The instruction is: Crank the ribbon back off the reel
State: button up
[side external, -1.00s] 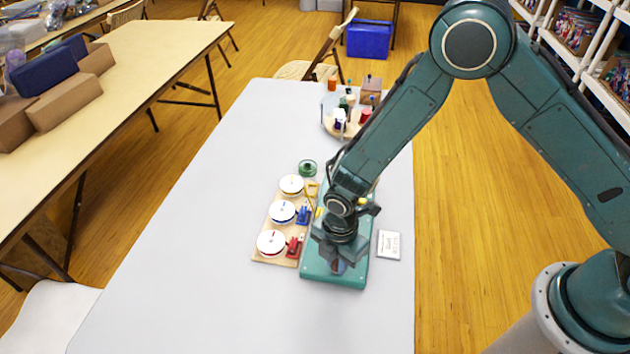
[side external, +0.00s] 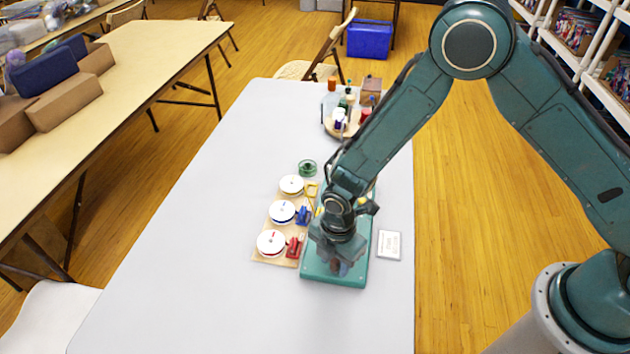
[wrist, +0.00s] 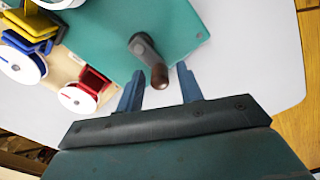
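The teal winder base (side external: 318,271) lies flat on the grey table, below my gripper (side external: 337,262). In the wrist view, a dark crank arm (wrist: 143,47) rises from the teal plate (wrist: 100,45) and ends in a brown knob (wrist: 159,77). My gripper (wrist: 160,68) is open, with its two blue-grey fingers on either side of the knob. Gaps show on both sides, so it is not clamped. My arm hides much of the winder in the side view. I cannot make out the reel or its ribbon clearly.
Left of the winder, a wooden board (side external: 262,252) holds white spools (side external: 271,243) with red and blue clips (side external: 293,248). A green ring-shaped roll (side external: 307,167) sits behind it. A white card (side external: 389,245) lies right. A round tray of bottles (side external: 349,131) stands farther back. The table's left side is clear.

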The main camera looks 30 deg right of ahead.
jog(key=shift+r, duration=3.7)
jog(key=shift+f, duration=0.2)
jog(key=shift+c, duration=0.3)
jog(key=shift+f, duration=3.55)
